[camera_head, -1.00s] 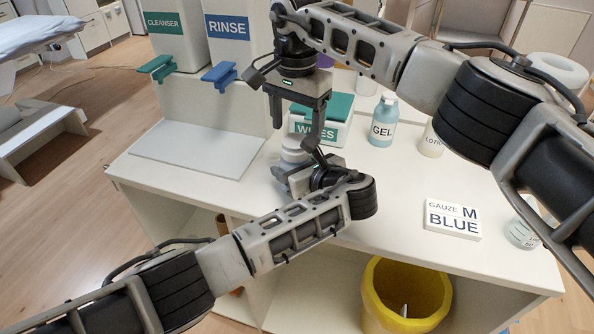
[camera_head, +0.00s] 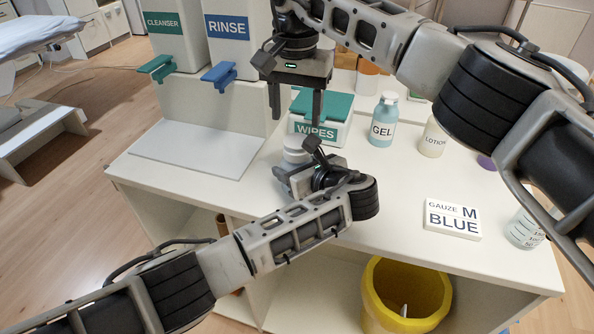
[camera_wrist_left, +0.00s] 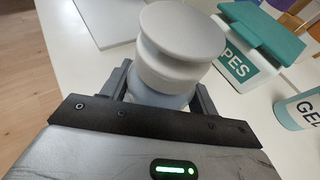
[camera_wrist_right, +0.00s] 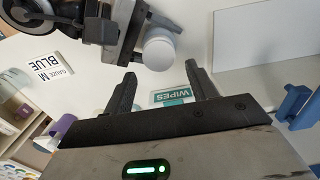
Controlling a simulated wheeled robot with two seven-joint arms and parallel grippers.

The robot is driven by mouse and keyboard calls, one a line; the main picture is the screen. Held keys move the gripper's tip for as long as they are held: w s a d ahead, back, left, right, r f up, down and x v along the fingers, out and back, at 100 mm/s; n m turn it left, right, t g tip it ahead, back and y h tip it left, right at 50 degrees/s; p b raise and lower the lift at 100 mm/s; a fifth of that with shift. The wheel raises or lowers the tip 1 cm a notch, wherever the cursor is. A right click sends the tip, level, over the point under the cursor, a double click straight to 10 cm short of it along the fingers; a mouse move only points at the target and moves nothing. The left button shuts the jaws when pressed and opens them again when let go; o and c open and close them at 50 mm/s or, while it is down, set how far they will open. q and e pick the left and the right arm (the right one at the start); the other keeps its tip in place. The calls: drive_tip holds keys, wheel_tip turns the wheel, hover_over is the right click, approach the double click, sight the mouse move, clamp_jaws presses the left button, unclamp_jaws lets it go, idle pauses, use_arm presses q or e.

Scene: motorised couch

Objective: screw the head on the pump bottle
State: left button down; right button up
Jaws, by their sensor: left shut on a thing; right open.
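The pump bottle's white round head (camera_head: 294,146) shows as a small part in the head view, behind my left gripper. In the left wrist view the head (camera_wrist_left: 182,38) sits on top of the bottle (camera_wrist_left: 165,97), upright between the fingers. Whether its thread is tight cannot be told. My left gripper (camera_head: 288,180) is shut on the bottle's body, low over the counter. My right gripper (camera_head: 297,112) is open, above the head. In the right wrist view the head's round top (camera_wrist_right: 158,50) lies ahead of the spread, empty fingers (camera_wrist_right: 160,88).
A WIPES box (camera_head: 320,122) stands just behind the bottle. A GEL bottle (camera_head: 383,122), a LOTION bottle (camera_head: 433,138) and a gauze box (camera_head: 452,218) stand to the right. CLEANSER (camera_head: 178,35) and RINSE (camera_head: 230,35) dispensers are at the back left. A yellow bin (camera_head: 405,295) stands below the counter's front.

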sight(295, 140)
wheel_tip(295, 140, down, 8)
drive_tip(key=shift+r, duration=0.25)
drive_tip(key=c, duration=0.9)
use_arm(q)
drive_tip(key=shift+d, duration=0.1)
use_arm(e)
drive_tip(key=m, duration=0.3)
drive_tip(key=o, duration=1)
drive_tip(key=shift+a, duration=0.1)
drive_tip(key=shift+o, duration=0.5)
